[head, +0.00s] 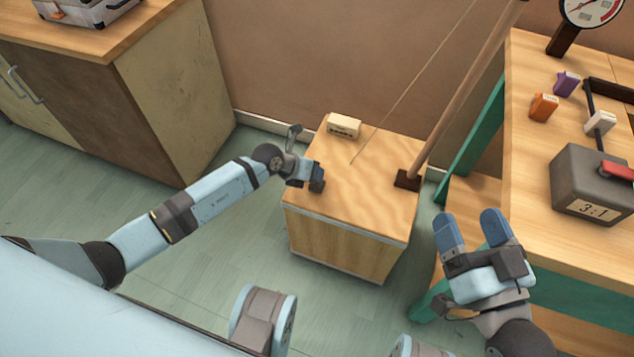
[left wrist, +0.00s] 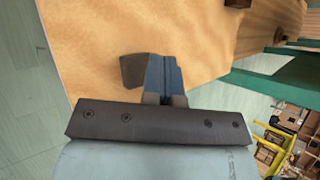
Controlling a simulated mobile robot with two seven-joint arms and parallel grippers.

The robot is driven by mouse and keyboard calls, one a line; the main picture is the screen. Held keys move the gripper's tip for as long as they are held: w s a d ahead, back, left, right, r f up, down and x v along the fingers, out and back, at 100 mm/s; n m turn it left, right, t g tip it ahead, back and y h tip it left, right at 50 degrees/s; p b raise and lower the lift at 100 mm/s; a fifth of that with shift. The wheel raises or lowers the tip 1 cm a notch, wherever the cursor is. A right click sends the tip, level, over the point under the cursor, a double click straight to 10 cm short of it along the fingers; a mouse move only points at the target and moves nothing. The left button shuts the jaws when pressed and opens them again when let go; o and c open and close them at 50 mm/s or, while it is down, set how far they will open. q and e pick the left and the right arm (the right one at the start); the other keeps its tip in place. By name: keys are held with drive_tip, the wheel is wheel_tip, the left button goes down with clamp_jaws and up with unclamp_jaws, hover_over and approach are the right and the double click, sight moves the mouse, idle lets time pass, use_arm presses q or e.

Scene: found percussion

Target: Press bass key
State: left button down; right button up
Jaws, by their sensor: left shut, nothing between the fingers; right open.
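The washtub-style bass is a wooden box (head: 352,245) with a leaning stick (head: 462,85) and a thin string. A small dark brown block, likely the bass key (head: 317,186), is at the box top's left front edge; it also shows in the left wrist view (left wrist: 132,70). My left gripper (head: 318,171) is shut and empty, its blue fingertips (left wrist: 163,72) right by the block and partly hiding it. I cannot tell whether they touch or press it. My right gripper (head: 467,230) is open and empty, right of the box.
A cream labelled block (head: 344,126) lies at the box's back. The stick's dark foot (head: 407,180) is at its right. A wooden bench (head: 520,110) with green legs, coloured blocks and a grey box (head: 590,185) stands right. A cabinet (head: 175,95) stands back left.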

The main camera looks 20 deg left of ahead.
use_arm(q)
drive_tip(key=shift+f, duration=0.2)
drive_tip(key=shift+f, duration=0.25)
drive_tip(key=shift+f, duration=0.55)
idle(0.9)
drive_tip(key=shift+r, duration=0.1)
drive_tip(key=shift+r+p, duration=0.9)
drive_tip(key=shift+p, duration=0.2)
wheel_tip(320, 180, up, 5)
drive_tip(key=p, duration=0.5)
drive_tip(key=shift+p, duration=0.3)
